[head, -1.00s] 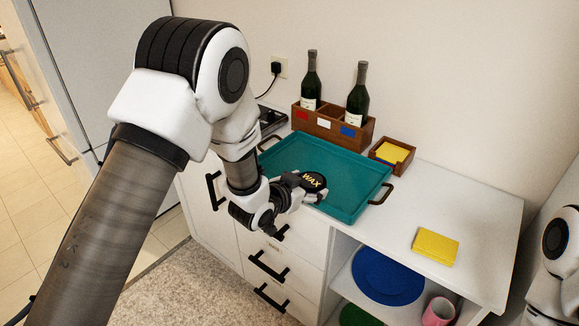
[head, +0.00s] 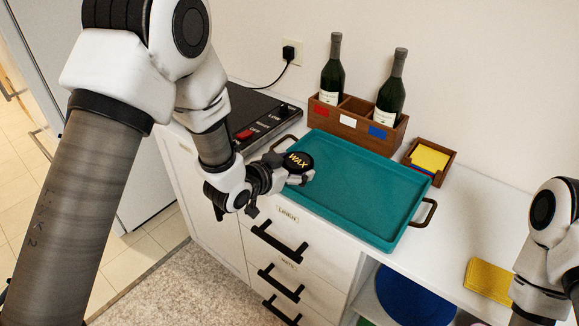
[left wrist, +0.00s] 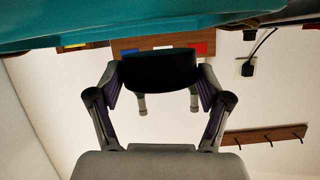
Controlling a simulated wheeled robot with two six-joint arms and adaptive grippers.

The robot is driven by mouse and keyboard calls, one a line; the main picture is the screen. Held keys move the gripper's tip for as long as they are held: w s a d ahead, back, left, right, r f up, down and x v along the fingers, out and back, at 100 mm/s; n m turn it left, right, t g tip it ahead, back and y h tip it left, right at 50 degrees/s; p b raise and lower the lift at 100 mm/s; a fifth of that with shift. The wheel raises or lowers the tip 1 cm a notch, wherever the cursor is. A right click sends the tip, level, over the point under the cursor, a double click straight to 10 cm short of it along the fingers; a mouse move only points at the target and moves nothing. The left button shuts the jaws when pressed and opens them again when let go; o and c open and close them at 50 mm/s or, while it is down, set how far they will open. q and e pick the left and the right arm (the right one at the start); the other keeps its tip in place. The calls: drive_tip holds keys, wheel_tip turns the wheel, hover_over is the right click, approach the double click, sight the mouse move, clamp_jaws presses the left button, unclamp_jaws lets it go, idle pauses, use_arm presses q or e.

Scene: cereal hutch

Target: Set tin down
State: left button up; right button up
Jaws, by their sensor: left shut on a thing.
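A round black tin marked WAX (head: 298,161) is at the left end of the teal tray (head: 372,190) in the head view. My left gripper (head: 290,172) is shut on the tin from its left front side. In the left wrist view the tin (left wrist: 160,69) sits between the two fingers, with the tray's teal edge (left wrist: 60,28) beside it across the picture. I cannot tell whether the tin touches the tray. My right arm shows at the right edge of the head view, but its gripper is out of sight.
A wooden caddy (head: 350,125) with two bottles stands behind the tray. A black hob-like panel (head: 255,115) lies to the left. A small box with yellow sheets (head: 430,160) and a yellow block (head: 489,279) are to the right. Drawers with black handles (head: 279,243) are below.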

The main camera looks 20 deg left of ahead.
use_arm(q)
drive_tip(key=shift+w+d+f, duration=0.2)
drive_tip(key=shift+w+f, duration=0.2)
drive_tip(key=shift+f, duration=0.35)
drive_tip(key=shift+s+a, duration=0.2)
drive_tip(key=shift+s, duration=0.2)
drive_tip(key=shift+w+d+f+b, duration=0.1)
drive_tip(key=shift+w+f+b, duration=0.2)
drive_tip(key=shift+f, duration=0.25)
drive_tip(key=o, duration=1.1)
drive_tip(key=shift+s+r, duration=0.15)
